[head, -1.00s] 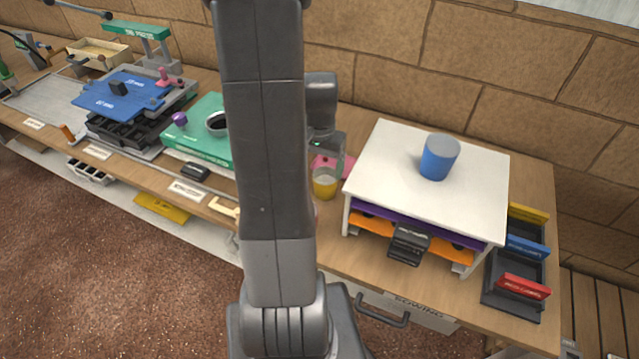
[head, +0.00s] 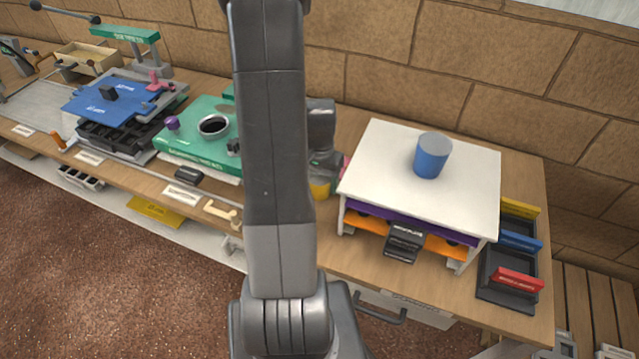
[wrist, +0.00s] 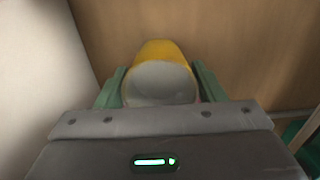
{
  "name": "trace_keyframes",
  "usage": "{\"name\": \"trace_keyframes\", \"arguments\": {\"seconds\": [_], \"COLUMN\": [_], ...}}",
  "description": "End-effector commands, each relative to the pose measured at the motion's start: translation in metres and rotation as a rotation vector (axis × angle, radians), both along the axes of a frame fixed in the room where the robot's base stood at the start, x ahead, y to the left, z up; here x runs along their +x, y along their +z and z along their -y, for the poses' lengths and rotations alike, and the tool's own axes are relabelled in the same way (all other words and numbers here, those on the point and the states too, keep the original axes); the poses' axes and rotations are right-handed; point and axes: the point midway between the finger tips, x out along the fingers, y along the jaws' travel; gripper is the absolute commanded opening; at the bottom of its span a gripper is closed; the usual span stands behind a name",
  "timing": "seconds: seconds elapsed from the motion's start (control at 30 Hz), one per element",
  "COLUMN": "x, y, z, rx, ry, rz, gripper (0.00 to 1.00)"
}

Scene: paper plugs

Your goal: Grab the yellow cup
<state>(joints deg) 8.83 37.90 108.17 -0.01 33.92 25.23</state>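The yellow cup (head: 319,189) stands on the wooden bench, left of the white-topped stand. My gripper (head: 325,172) is down over it and hides much of it in the head view. In the wrist view the yellow cup (wrist: 160,52), with its greyish-white round face toward the camera, sits between the two green fingers of my gripper (wrist: 159,80). The fingers are spread, one on each side of the cup. Any gap at the fingertips is too small to judge.
The white-topped stand (head: 385,150) is close on the right, with a blue cup (head: 432,156) on it. A green box (head: 190,145) with a round dark opening is on the left. Trays with coloured labels (head: 512,273) lie at the right. A brick wall is behind.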

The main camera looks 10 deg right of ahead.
Motion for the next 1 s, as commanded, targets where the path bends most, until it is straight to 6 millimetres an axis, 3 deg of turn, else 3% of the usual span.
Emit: {"name": "trace_keyframes", "arguments": {"seconds": [0.03,0.13,0.57,0.77,1.0], "x": [0.0,0.0,0.0,0.001,0.001], "y": [0.0,0.0,0.004,0.028,0.07], "z": [0.0,0.0,0.0,0.0,0.0], "rx": [0.0,0.0,-0.001,-0.001,-0.001], "ry": [0.0,0.0,0.0,0.0,0.0], "rz": [0.0,0.0,0.001,0.005,0.004], "gripper": [0.53,0.34,0.34,0.34,0.34]}}
